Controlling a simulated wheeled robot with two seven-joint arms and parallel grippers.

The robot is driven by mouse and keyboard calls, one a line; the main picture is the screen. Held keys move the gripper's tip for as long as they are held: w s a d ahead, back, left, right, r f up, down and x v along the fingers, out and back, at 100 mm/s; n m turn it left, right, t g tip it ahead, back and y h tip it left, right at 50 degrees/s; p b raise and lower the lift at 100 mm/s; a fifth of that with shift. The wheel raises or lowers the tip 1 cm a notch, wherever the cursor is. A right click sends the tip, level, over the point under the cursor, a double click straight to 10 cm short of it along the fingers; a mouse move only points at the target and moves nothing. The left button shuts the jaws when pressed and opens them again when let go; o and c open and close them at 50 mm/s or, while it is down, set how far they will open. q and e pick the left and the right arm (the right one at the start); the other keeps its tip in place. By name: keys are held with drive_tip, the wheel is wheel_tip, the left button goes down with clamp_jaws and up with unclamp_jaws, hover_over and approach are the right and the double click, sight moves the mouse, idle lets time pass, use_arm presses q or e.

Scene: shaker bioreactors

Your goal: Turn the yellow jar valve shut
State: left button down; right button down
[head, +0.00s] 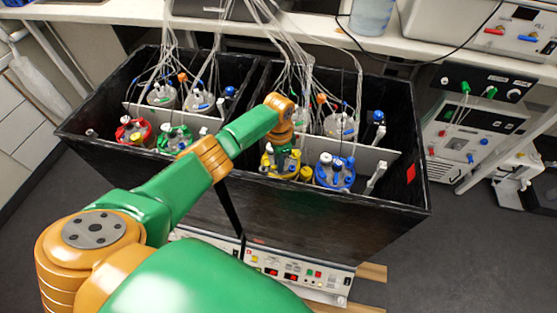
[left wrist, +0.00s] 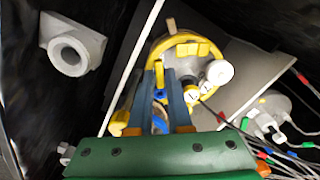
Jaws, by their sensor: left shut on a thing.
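The yellow jar (head: 267,164) stands in the right-hand compartment of the black box, in its front row. In the left wrist view its yellow lid ring (left wrist: 205,47) shows with white and grey caps on top. My left gripper (head: 281,168) reaches down onto the lid from above. In the left wrist view the two blue fingers of my left gripper (left wrist: 170,76) come together at the lid's edge, shut on the yellow jar valve. The valve is mostly hidden between the fingers, so its angle cannot be told. My right gripper is not in view.
A blue-lidded jar (head: 335,172) stands close to the right of the yellow one. Red (head: 133,131) and green (head: 174,138) jars are in the left compartment. Thin tubes (head: 290,45) hang from above. The black box wall (head: 340,218) rises in front.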

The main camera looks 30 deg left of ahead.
use_arm(q)
drive_tip(key=m, duration=0.6)
drive_tip(key=shift+s, duration=0.1)
drive_tip(key=shift+m, duration=0.4)
idle(0.3)
drive_tip(key=c, duration=0.8)
unclamp_jaws()
drive_tip(key=shift+c, duration=0.2)
drive_tip(key=shift+d, duration=0.1)
